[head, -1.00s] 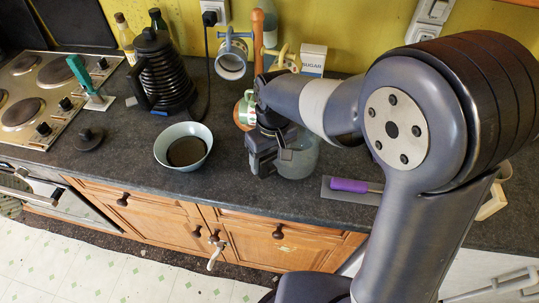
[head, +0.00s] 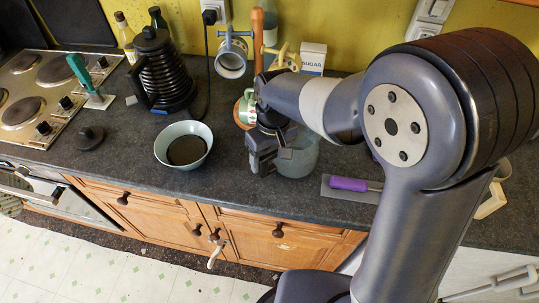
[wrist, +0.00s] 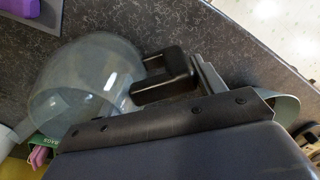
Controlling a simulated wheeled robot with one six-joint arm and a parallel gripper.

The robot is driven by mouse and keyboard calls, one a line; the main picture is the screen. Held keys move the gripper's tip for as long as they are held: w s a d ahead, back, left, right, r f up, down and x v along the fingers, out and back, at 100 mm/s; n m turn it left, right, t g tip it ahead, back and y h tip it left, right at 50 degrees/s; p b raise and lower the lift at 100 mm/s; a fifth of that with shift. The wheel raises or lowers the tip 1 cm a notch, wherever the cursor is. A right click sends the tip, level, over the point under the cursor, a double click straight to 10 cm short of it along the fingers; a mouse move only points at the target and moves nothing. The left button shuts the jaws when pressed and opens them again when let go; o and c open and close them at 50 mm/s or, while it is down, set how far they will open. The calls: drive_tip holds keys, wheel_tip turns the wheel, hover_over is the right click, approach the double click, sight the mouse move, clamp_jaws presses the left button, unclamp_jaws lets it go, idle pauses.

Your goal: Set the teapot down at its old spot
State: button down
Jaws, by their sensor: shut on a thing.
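The teapot is a clear glass pot (head: 303,160) on the right of my gripper in the head view, partly hidden by my arm. In the wrist view its round glass body (wrist: 80,82) fills the left, with a dark handle (wrist: 160,82) beside it. My gripper (head: 266,160) is shut on the teapot at its handle side, low over the counter. I cannot tell whether the teapot's base touches the counter. The wrist view shows the gripper (wrist: 195,80) close against the handle.
A pale blue bowl (head: 164,150) stands left of my gripper. A trowel with a purple handle (head: 349,184) lies to the right. A mug rack (head: 258,42), green mug (head: 245,108) and sugar box (head: 313,58) stand behind. A black kettle (head: 165,80) and hob (head: 40,95) are farther left.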

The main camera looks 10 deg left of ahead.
drive_tip(key=shift+f+b, duration=0.5)
drive_tip(key=shift+f, duration=0.15)
idle(0.8)
drive_tip(key=shift+c, duration=1.1)
unclamp_jaws()
drive_tip(key=shift+r, duration=0.1)
drive_tip(key=shift+w+d+r+p, duration=0.1)
drive_tip(key=shift+r+p, duration=1.5)
drive_tip(key=shift+r, duration=0.4)
drive_tip(key=shift+w+d+r+p, duration=0.1)
drive_tip(key=shift+r+p, duration=1.45)
drive_tip(key=shift+r, duration=0.4)
wheel_tip(320, 180, up, 11)
drive_tip(key=b, duration=0.1)
drive_tip(key=shift+w+d+f, duration=0.15)
drive_tip(key=shift+w+d, duration=0.1)
drive_tip(key=shift+d, duration=0.05)
